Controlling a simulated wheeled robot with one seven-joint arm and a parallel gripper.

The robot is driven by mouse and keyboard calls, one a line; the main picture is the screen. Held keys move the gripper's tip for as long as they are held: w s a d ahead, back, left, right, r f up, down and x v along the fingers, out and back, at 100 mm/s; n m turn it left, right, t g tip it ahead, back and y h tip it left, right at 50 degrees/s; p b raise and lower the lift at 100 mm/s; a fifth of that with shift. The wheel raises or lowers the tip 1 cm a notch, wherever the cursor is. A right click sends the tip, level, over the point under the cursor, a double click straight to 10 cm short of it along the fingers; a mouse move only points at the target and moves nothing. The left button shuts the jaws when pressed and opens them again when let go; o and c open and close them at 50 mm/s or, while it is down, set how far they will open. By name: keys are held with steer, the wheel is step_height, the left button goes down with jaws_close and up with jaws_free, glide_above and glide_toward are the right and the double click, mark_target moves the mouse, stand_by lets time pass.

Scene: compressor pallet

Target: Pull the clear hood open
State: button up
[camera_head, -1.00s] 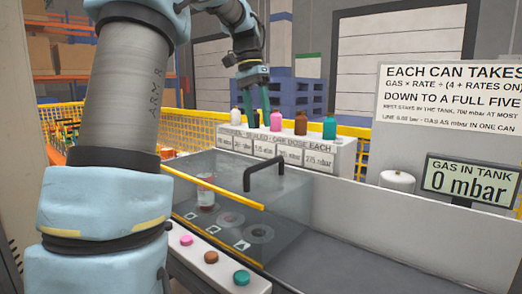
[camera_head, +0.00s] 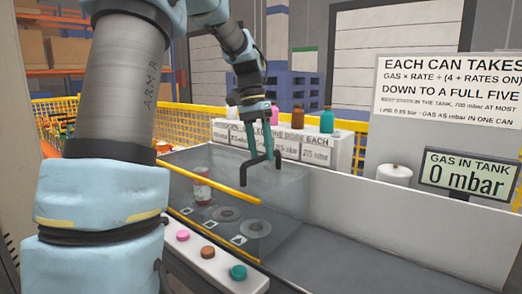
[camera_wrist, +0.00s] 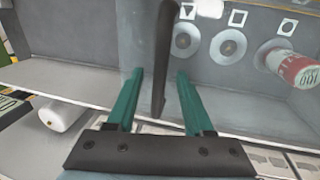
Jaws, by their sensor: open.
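The clear hood (camera_head: 285,205) is a see-through box with a yellow front edge, standing over round seats and a can. Its black bar handle (camera_head: 259,168) rises from the top. My gripper (camera_head: 271,152) is at the handle, with its teal fingers pointing down. In the wrist view, the open fingers of my gripper (camera_wrist: 158,80) stand one on each side of the dark handle (camera_wrist: 164,60), with gaps visible beside it. A can with a red label (camera_head: 202,187) stands under the hood at its left and also shows in the wrist view (camera_wrist: 297,68).
Several coloured bottles (camera_head: 326,120) stand on a labelled white shelf (camera_head: 315,152) behind the hood. A screen (camera_head: 467,175) reads 0 mbar, beside a white tank (camera_head: 394,174). A panel with coloured buttons (camera_head: 222,265) runs along the front. The grey trough (camera_head: 350,250) to the right is clear.

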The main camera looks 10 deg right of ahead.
jaws_close()
stand_by(0.3)
stand_by(1.1)
